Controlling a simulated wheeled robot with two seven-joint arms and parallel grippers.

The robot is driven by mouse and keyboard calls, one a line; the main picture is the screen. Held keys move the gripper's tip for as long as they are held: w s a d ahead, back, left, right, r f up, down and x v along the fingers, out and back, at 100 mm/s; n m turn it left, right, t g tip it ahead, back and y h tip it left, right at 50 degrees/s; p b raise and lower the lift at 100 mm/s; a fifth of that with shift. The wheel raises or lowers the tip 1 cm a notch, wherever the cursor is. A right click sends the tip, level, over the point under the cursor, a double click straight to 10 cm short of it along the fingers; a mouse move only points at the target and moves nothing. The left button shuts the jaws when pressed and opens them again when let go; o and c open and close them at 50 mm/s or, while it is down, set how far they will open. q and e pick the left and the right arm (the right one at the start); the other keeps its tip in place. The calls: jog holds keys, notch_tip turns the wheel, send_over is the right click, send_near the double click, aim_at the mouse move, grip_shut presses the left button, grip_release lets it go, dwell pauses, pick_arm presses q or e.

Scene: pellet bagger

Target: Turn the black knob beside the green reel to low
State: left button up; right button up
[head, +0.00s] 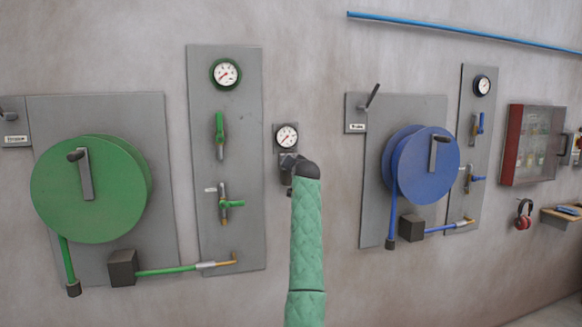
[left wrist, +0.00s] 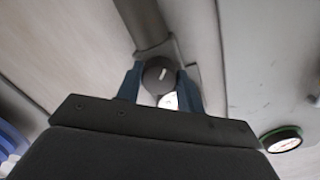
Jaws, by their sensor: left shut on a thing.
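The black knob (left wrist: 157,76) shows in the left wrist view as a round dark cap with a short white mark. My left gripper (left wrist: 160,88) is shut on it, with one blue finger on each side. In the head view my green-sleeved left arm reaches up to the wall, and the gripper (head: 289,164) is just below a small white gauge (head: 287,136). The arm's end hides the knob there. The green reel (head: 88,190) is on the wall to the left, beyond a grey panel. My right gripper is in neither view. I cannot read the knob's setting labels.
The tall grey panel (head: 229,120) left of my gripper carries a green-rimmed gauge (head: 225,73) and green-handled valves. The blue reel (head: 424,163) is on the wall to the right. A red-framed cabinet (head: 515,145) and red ear defenders (head: 523,215) are farther right.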

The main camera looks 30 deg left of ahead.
pick_arm(q)
jog(key=shift+f, duration=0.2)
jog(key=o, duration=1)
jog(key=shift+r, duration=0.1)
jog(key=b+v, duration=0.2)
jog(key=v, duration=0.5)
jog(key=shift+s+d, duration=0.2)
jog(key=shift+d, duration=0.1)
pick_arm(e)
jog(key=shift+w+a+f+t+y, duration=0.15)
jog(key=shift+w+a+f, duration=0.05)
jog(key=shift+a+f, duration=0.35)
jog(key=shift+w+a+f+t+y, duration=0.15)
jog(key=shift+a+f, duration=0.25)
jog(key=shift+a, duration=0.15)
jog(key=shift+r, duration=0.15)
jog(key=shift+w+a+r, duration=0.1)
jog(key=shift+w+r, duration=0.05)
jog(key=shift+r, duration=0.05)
